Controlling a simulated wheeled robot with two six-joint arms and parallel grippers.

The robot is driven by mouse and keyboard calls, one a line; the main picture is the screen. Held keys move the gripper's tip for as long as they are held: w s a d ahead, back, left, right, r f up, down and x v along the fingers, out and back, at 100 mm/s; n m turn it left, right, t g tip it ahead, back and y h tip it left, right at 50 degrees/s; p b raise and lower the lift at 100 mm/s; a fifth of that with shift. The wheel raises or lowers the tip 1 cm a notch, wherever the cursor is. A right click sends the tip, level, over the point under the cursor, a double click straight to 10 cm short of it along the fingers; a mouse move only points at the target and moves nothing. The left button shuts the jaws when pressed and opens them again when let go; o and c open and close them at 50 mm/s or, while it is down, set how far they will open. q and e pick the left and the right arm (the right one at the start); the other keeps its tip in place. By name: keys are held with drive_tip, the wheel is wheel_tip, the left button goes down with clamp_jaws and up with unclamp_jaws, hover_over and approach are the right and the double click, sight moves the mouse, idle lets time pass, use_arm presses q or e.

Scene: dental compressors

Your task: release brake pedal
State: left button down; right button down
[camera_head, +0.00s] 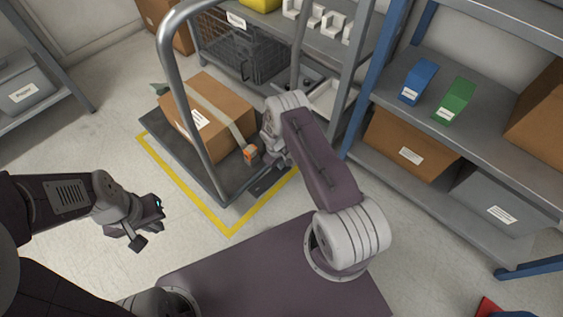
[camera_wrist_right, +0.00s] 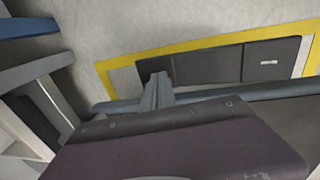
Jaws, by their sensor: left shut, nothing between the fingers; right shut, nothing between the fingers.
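A dark platform cart (camera_head: 227,191) with a steel tube handle (camera_head: 166,62) stands inside a yellow floor outline. In the right wrist view, a dark segmented strip (camera_wrist_right: 215,64) with a small pale mark lies beyond the tube. It may be the brake pedal, but I cannot tell for sure. My right gripper (camera_wrist_right: 158,78) is shut and empty, its tips over the left end of this strip; contact is unclear. In the head view my right arm mostly hides that gripper. My left gripper (camera_head: 140,238) is shut and empty above the floor, left of the cart.
A strapped cardboard box (camera_head: 212,112) with an orange buckle (camera_head: 250,153) sits on the cart. Shelving (camera_head: 470,110) with blue and green bins stands to the right, and a wire crate (camera_head: 237,50) is behind. The floor on the left is clear.

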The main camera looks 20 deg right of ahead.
drive_tip(key=shift+d+f, duration=0.25)
drive_tip(key=shift+f, duration=0.35)
drive_tip(key=shift+f+b, duration=0.1)
drive_tip(key=shift+b, duration=0.25)
drive_tip(key=shift+r+p, duration=0.4)
drive_tip(key=w+d+r+p, duration=0.1)
drive_tip(key=d+r+p, duration=0.2)
drive_tip(key=r+p, duration=0.5)
wheel_tip(320, 180, up, 5)
drive_tip(key=shift+w+d+r, duration=0.1)
drive_tip(key=shift+w+d, duration=0.1)
drive_tip(key=shift+w, duration=0.15)
